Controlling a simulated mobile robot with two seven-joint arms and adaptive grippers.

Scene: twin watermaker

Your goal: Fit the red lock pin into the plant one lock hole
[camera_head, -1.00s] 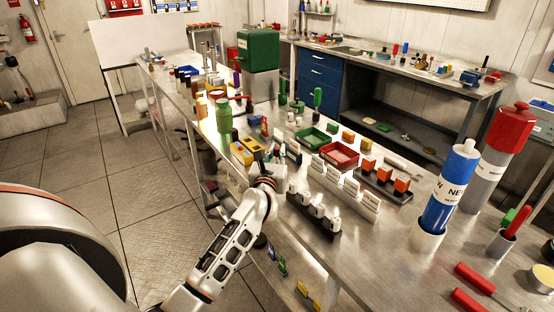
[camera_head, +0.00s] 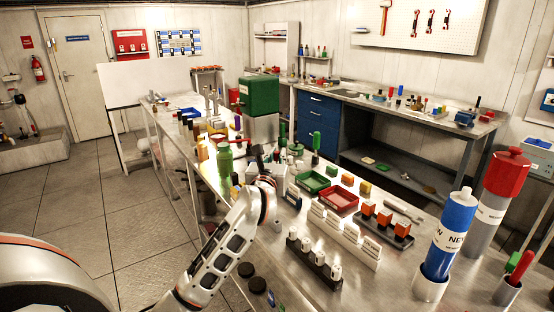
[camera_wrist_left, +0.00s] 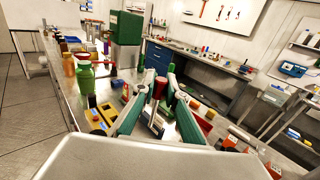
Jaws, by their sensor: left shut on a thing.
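My left gripper (camera_wrist_left: 161,76) points away from me over the bench, its green-lined fingers shut on the red lock pin (camera_wrist_left: 159,88). The pin sits between the fingers, with its red upper part showing. I cannot make out the plant one lock hole in either view. My right gripper is not in view.
A green jar (camera_head: 224,166) stands left of my gripper; it also shows in the wrist view (camera_wrist_left: 85,77). Green and red trays (camera_head: 340,200), white label blocks and orange-topped blocks (camera_head: 385,217) crowd the right. A green box (camera_head: 259,88) stands farther back.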

